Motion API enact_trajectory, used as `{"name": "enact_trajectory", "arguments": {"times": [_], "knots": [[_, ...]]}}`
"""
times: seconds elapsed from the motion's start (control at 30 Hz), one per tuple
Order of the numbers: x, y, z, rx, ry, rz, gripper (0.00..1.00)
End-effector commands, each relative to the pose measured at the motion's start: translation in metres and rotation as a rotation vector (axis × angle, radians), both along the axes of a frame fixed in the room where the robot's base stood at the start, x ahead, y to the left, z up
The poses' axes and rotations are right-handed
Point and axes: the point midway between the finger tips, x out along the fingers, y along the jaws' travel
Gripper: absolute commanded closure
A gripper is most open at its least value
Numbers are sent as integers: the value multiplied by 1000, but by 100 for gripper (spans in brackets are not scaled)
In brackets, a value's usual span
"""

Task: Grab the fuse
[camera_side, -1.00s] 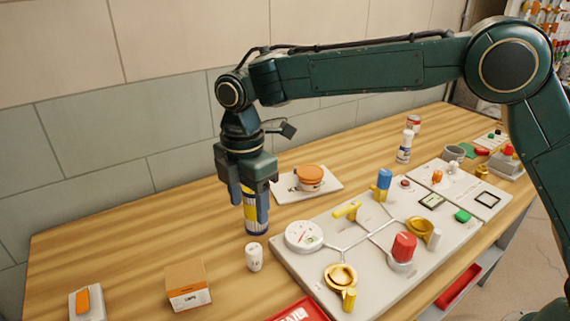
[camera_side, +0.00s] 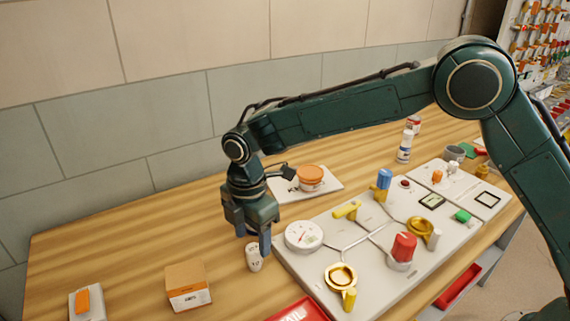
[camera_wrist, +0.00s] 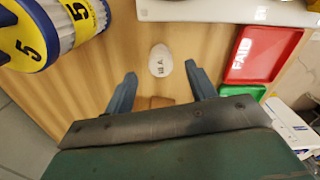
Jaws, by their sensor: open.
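The fuse appears to be the small white cylinder (camera_side: 254,260) standing on the wooden table left of the white panel. It also shows in the wrist view (camera_wrist: 160,62), where its top bears dark print resembling "10 A". My gripper (camera_side: 253,238) is open, low over the table at the fuse, with a blue finger partly in front of it in the side view. In the wrist view my fingertips (camera_wrist: 163,76) are spread to either side of the fuse's line, with the fuse just beyond them and nothing between them. Contact with the fuse cannot be told.
The white panel (camera_side: 330,260) with a gauge (camera_side: 303,236) and valves lies right. An orange-and-white box (camera_side: 187,287) stands left; a red FAIL tray (camera_wrist: 262,52) lies nearby.

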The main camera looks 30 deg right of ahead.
Motion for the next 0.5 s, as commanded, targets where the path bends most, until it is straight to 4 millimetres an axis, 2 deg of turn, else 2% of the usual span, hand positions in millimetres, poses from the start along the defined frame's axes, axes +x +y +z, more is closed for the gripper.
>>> {"name": "enact_trajectory", "arguments": {"times": [0.17,0.5], "knots": [[0,0,-6,0,1,0,44],[-2,0,-42,0,2,0,44]]}}
